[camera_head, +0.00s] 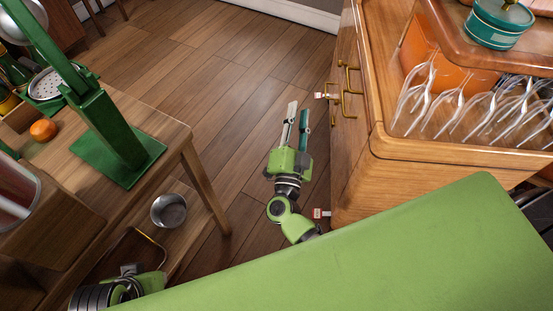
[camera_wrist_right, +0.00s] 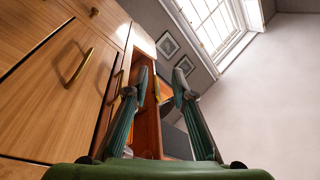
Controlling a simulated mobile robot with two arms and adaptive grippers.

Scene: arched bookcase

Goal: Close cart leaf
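The wooden cart (camera_head: 342,165) stands at the right, with brass handles (camera_head: 351,85) on its front. In the right wrist view its front shows large wooden panels with a brass handle (camera_wrist_right: 80,66). An orange-brown wooden panel (camera_wrist_right: 148,125) shows beyond and partly behind my right fingers. It may be the cart leaf, but I cannot tell how far it stands open. My right gripper (camera_head: 297,114) is left of the cart front, over the floor. It also shows in the right wrist view (camera_wrist_right: 161,80), fingers apart, with nothing held. My left fingers do not show.
A wooden table (camera_head: 168,132) at the left bears a green press (camera_head: 118,155) and an orange (camera_head: 43,130). A metal cup (camera_head: 169,211) sits below. Floor (camera_head: 215,75) between is clear.

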